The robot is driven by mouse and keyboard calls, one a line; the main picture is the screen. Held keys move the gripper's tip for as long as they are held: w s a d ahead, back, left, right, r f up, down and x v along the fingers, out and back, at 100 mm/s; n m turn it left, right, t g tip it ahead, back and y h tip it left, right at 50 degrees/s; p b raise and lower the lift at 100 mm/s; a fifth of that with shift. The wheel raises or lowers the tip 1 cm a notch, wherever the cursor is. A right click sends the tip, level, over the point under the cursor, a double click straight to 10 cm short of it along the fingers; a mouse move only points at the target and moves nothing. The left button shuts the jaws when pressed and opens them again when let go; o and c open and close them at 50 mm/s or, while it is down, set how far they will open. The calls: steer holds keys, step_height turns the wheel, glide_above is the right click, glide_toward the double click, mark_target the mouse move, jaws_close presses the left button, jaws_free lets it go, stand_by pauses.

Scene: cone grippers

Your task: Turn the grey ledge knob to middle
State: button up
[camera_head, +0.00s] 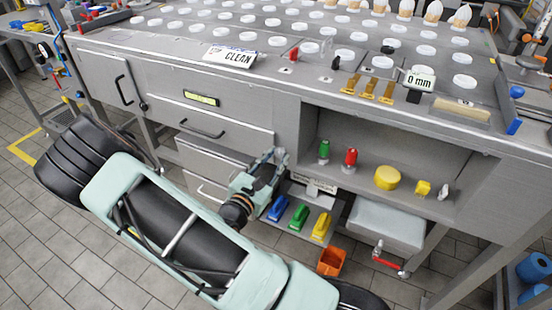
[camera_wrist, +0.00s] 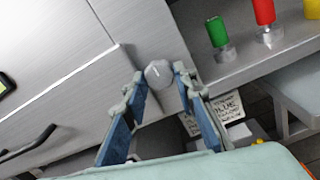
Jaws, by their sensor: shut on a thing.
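A grey round knob (camera_wrist: 159,75) sits on the grey metal front panel, between the two fingertips of my gripper (camera_wrist: 161,84) in the wrist view. A short light mark shows on its face, tilted slightly from upright. My gripper is shut on this knob, one finger on each side. In the head view my gripper (camera_head: 272,160) is at the panel just left of the open shelf, and its fingers hide the knob there.
The shelf holds a green piece (camera_head: 324,151), a red piece (camera_head: 350,160) and yellow ones (camera_head: 387,177). Drawers (camera_head: 223,122) are left of my gripper. Blue, green and yellow pieces sit on a low tray (camera_head: 297,190) below. An orange bin (camera_head: 331,262) is on the floor.

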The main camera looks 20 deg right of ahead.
stand_by(0.3)
steer(key=o, duration=1.2)
steer(key=shift+c, duration=0.2)
steer(key=v, duration=1.2)
